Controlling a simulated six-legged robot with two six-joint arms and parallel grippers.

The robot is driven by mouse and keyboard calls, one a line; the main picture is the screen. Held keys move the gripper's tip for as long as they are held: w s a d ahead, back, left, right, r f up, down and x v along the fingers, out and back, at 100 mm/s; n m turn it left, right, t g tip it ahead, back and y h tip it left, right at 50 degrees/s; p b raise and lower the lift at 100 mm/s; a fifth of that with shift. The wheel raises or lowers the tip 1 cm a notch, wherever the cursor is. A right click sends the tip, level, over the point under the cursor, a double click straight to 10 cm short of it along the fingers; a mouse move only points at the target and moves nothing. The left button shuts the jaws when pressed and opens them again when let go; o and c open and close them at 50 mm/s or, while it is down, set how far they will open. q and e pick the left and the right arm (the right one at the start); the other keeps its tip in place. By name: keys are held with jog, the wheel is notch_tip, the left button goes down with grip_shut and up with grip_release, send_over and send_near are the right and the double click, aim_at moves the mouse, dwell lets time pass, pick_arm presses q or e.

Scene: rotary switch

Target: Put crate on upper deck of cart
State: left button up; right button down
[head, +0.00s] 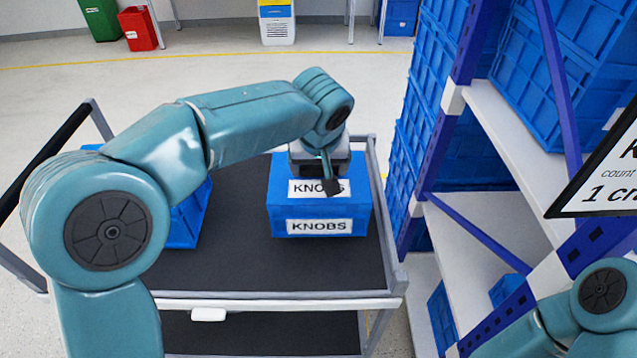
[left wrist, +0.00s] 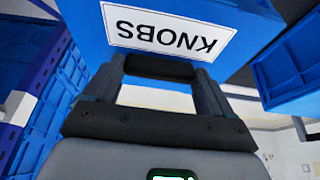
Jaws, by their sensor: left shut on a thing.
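The blue crate (head: 279,215) bears KNOBS labels on its top and front. It sits over the right part of the cart's black upper deck (head: 250,268); I cannot tell whether it touches the deck. My left gripper (head: 332,186) reaches down to the crate's top and is shut on it. In the left wrist view the crate (left wrist: 240,18) fills the top with an upside-down label, just beyond my left gripper (left wrist: 158,70). My right arm shows at the lower right; its gripper is out of view.
Another blue crate (head: 187,222) stands on the deck's left part, partly behind my left arm. A rack (head: 500,120) with blue posts and crates stands close to the cart's right. The cart has a lower deck (head: 260,334). Bare deck lies between the crates.

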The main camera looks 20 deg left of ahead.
aim_at(319, 180)
pick_arm(q)
notch_tip(319, 180, down, 4)
jog(key=shift+r, duration=0.2)
jog(key=shift+w+f, duration=0.1)
jog(key=shift+f, duration=0.4)
jog(key=shift+r, duration=0.1)
jog(key=shift+b, duration=0.3)
